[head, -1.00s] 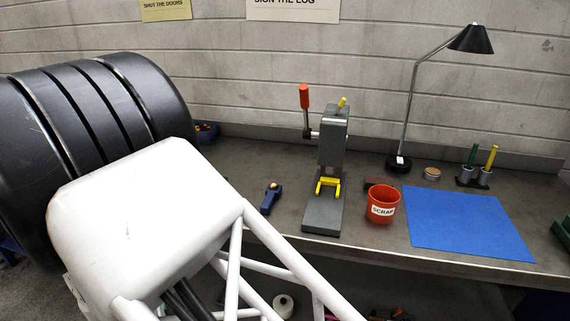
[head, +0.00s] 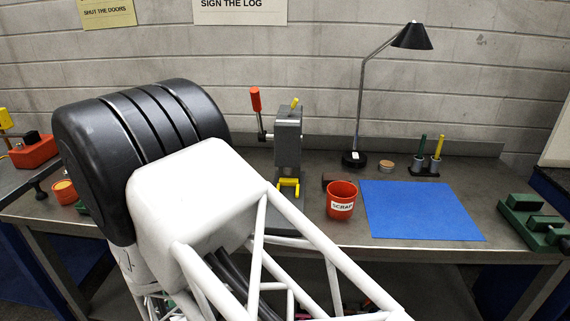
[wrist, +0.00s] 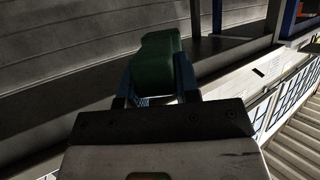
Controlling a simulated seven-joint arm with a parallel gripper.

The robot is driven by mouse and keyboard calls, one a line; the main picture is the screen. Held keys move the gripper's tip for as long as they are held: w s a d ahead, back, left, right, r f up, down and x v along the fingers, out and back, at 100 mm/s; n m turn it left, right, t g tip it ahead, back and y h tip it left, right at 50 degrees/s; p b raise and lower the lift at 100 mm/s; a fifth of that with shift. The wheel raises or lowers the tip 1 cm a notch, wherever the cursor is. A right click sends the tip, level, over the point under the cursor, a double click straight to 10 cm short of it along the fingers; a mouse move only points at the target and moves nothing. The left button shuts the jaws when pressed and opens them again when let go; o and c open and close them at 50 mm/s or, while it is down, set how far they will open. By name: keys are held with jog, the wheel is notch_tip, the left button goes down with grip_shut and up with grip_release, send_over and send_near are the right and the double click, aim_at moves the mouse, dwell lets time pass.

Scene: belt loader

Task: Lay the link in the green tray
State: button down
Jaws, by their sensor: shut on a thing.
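In the wrist view, my gripper (wrist: 158,88) is shut on a dark green, rounded, blocky piece (wrist: 157,62), held between its two fingers. It seems to be the link, but its full shape is not clear. In the head view, my large arm hides the gripper and the held piece. A green object (head: 535,222) with several raised blocks lies at the right end of the bench. I cannot tell whether it is the green tray; no other clear green tray shows.
The grey bench (head: 330,238) carries a lever press (head: 288,150), a red scrap bin (head: 342,200), a flat blue mat (head: 420,210), a black lamp (head: 412,37) and a pen holder (head: 424,169). A red box (head: 34,151) stands at the far left. The mat is clear.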

jog(key=w+d+f+m+t+h, duration=0.1)
jog(key=w+d+f+m+h, duration=0.15)
jog(key=w+d, duration=0.9)
jog(key=w+d+f+m+t+h, duration=0.1)
jog(key=w+d+f, duration=0.3)
jog(key=w+d, duration=0.7)
jog(key=w+d+f+m+h, duration=0.1)
jog(key=w+d+f, duration=0.1)
jog(key=d, duration=0.9)
jog(key=w+d+f+m+h, duration=0.1)
jog(key=w+d, duration=0.3)
jog(key=d, duration=0.7)
jog(key=w+d+f+m+h, duration=0.1)
jog(key=w+d+f+h, duration=0.1)
jog(key=d, duration=1)
jog(key=shift+w+f, duration=0.65)
jog(key=shift+f, duration=0.4)
jog(key=shift+d, duration=0.1)
